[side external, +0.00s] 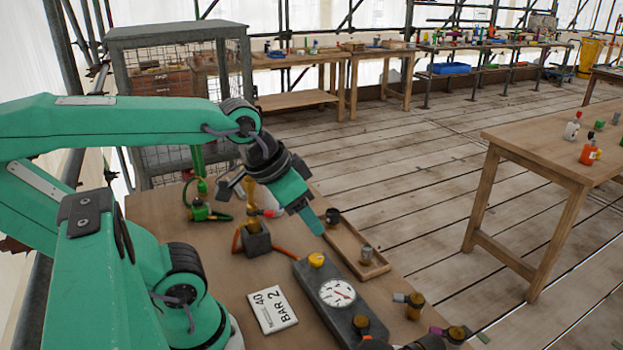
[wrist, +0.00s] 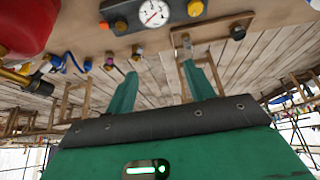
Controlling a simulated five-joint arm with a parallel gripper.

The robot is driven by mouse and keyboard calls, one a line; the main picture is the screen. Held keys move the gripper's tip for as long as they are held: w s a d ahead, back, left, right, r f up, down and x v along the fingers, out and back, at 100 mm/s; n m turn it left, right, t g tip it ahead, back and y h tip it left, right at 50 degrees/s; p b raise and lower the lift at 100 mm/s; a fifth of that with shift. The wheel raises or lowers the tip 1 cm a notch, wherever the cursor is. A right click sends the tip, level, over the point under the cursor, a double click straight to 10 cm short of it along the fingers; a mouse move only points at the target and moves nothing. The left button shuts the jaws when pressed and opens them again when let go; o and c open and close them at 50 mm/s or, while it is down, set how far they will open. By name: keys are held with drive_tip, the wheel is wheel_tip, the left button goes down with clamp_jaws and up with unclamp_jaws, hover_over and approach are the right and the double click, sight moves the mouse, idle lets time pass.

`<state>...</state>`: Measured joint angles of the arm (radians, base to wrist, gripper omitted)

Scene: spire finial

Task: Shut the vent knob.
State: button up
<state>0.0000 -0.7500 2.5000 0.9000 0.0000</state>
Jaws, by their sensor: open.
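A dark gauge block (side external: 303,274) lies on the bench with a white round dial (side external: 337,293). I cannot tell from labels which one is the vent knob. My gripper (side external: 308,212) is above the bench, beyond the block's far end. In the wrist view my gripper (wrist: 160,88) has its green fingers apart, with nothing between them.
A brass valve (side external: 253,205) with a red tip stands left of my gripper; red part (wrist: 22,25) looms close in the wrist view. A wooden tray (side external: 345,243) holds small cups. A "40 BAR 2" card (side external: 272,309) lies beside the block. Brass fittings (side external: 414,305) stand right.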

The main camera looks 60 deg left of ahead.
idle(0.3)
drive_tip(key=n+g, duration=0.6)
drive_tip(key=n, duration=0.9)
hover_over(316, 257)
drive_tip(key=shift+f, duration=6)
drive_tip(key=shift+d, duration=0.1)
drive_tip(key=shift+f, duration=3.85)
drive_tip(key=c, duration=1)
